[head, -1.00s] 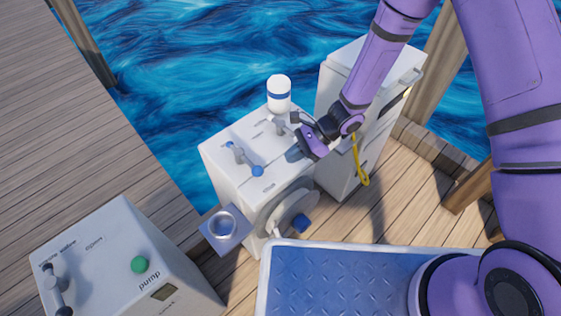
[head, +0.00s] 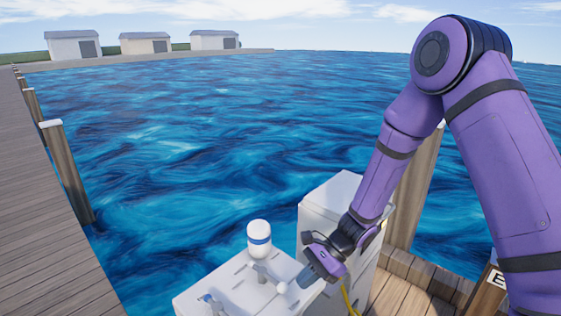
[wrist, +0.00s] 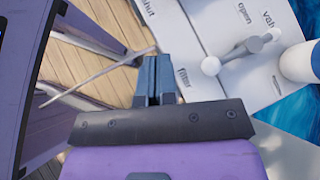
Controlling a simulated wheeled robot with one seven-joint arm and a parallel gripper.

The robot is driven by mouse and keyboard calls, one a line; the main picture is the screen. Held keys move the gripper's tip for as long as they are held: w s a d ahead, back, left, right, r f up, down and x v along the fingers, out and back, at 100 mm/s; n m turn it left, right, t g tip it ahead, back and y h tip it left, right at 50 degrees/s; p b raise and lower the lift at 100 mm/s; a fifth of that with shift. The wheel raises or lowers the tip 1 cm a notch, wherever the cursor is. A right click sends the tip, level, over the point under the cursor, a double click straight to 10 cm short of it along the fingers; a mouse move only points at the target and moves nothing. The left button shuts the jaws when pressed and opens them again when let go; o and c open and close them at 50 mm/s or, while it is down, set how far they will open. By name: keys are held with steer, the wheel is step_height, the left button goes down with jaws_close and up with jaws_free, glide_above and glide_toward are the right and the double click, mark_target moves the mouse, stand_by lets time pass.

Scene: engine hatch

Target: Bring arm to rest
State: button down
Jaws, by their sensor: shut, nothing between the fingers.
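My purple arm reaches down from the right in the head view. My gripper (head: 308,277) is at its end, over the right side of a white engine box (head: 232,285). In the wrist view my gripper (wrist: 157,62) shows two dark blue fingers pressed together, with nothing between them. The fingers point toward the box top near the printed word "filter". A grey lever with a white ball knob (wrist: 211,66) is just to the right of the fingertips, apart from them in the wrist view.
A white bottle with a blue band (head: 259,238) stands on the box. A taller white cabinet (head: 318,212) stands close behind my gripper. A yellow cord (head: 348,298) hangs by my wrist. Wooden posts (head: 412,195) and water lie beyond; the air above the water is clear.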

steer(key=s+d+r+n+t+h, duration=0.2)
steer(key=d+r+n, duration=0.3)
steer(key=r, duration=0.7)
steer(key=s+d+r+n+t+h, duration=0.1)
steer(key=s+d+r+n+h, duration=0.15)
steer(key=d+r, duration=0.6)
steer(key=s+d+r+n+t+h, duration=0.4)
steer(key=s+d+r, duration=0.6)
steer(key=s+r, duration=0.5)
steer(key=shift+d+t+h, duration=0.2)
steer(key=shift+t+h, duration=0.15)
steer(key=shift+t, duration=0.75)
steer(key=shift+r+n, duration=0.1)
steer(key=shift+n, duration=0.15)
